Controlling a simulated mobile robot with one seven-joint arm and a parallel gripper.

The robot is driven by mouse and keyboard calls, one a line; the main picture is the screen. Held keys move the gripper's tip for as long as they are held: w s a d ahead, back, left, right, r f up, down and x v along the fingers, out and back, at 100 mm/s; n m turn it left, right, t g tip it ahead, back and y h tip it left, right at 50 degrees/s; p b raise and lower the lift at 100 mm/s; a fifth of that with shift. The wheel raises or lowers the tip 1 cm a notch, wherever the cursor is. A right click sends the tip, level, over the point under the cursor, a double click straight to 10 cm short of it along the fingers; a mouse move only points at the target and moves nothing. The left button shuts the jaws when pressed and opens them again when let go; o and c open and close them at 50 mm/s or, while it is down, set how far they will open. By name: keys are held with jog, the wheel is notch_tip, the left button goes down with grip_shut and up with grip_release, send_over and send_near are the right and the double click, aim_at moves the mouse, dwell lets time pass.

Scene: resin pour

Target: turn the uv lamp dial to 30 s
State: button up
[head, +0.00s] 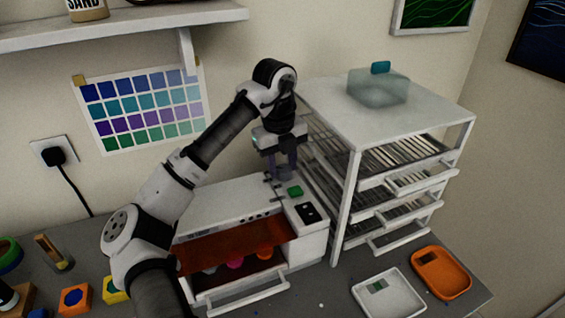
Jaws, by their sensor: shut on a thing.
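The UV lamp (222,210) is a white box on the grey bench, with an orange-red tinted front. My gripper (284,173) points down over the back right of its top and is shut on the dial there. The dial is mostly hidden by the fingers, and its setting and markings cannot be read. A green button (295,191) and a dark panel (308,213) lie just in front of my gripper on the lamp's top.
A white drying rack (348,210) with several shelves stands close to the right of the lamp. A white tray (362,290) and an orange tray (466,283) lie at the front right. Coloured pieces, such as a yellow one (113,296), sit at the left.

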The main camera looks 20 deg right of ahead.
aim_at(278, 168)
jog(key=shift+m, duration=1.2)
jog(key=o, duration=1)
jog(key=shift+r, duration=0.1)
notch_tip(278, 168, up, 14)
jog(key=a+b, duration=0.1)
jog(key=shift+f, duration=0.2)
jog(key=shift+w, duration=0.1)
